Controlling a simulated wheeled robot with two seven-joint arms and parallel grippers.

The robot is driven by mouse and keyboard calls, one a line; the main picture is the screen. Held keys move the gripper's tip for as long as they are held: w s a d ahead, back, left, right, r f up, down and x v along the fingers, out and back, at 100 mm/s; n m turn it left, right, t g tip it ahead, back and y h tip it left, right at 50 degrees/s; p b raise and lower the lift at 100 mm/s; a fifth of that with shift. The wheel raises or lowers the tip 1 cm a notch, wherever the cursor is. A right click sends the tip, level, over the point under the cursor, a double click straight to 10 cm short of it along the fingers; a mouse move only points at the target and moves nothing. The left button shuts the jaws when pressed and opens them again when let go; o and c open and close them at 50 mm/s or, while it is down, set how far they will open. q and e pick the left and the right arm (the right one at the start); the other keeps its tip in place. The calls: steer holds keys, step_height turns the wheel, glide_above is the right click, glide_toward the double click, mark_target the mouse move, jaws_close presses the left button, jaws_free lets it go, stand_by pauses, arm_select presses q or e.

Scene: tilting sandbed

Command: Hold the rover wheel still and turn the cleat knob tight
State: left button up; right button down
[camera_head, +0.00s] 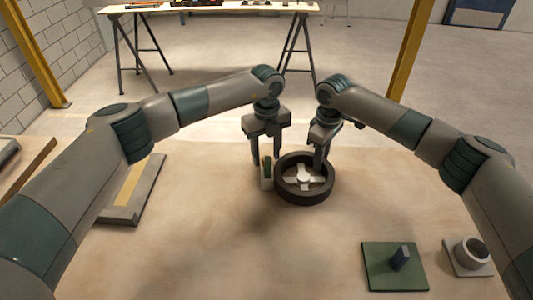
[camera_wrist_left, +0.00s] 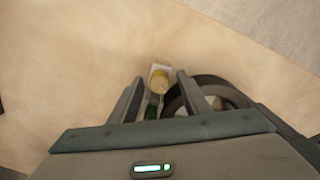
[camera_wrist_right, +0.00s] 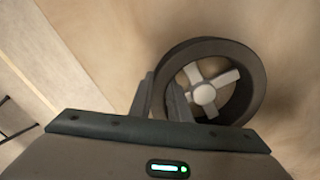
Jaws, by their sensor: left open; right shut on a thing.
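The rover wheel (camera_head: 287,192) is a dark ring with pale spokes and a hub, lying flat on the sandy bed. It also shows in the right wrist view (camera_wrist_right: 252,80) and partly in the left wrist view (camera_wrist_left: 222,87). My right gripper (camera_head: 319,165) is shut on the wheel's rim, one finger inside the ring and one outside. The cleat knob (camera_head: 267,166), green in the head view, stands on a small pale block at the wheel's left side. A yellow end (camera_wrist_left: 159,80) shows there in the left wrist view. My left gripper (camera_head: 266,155) is open with its fingers either side of the knob; contact is unclear.
A green plate with a dark upright block (camera_head: 378,255) and a pale plate with a round cup (camera_head: 468,255) lie at front right. A long tray-like piece (camera_head: 125,214) lies at left. A workbench (camera_head: 215,8) stands far behind. The bed's front middle is clear.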

arm_select(q)
step_height(320, 180, up, 12)
stand_by(0.6)
arm_select(e)
steer(key=c, duration=1.6)
jaws_free()
steer(key=shift+r, duration=0.1)
step_height(320, 180, up, 12)
steer(key=shift+f, duration=0.1)
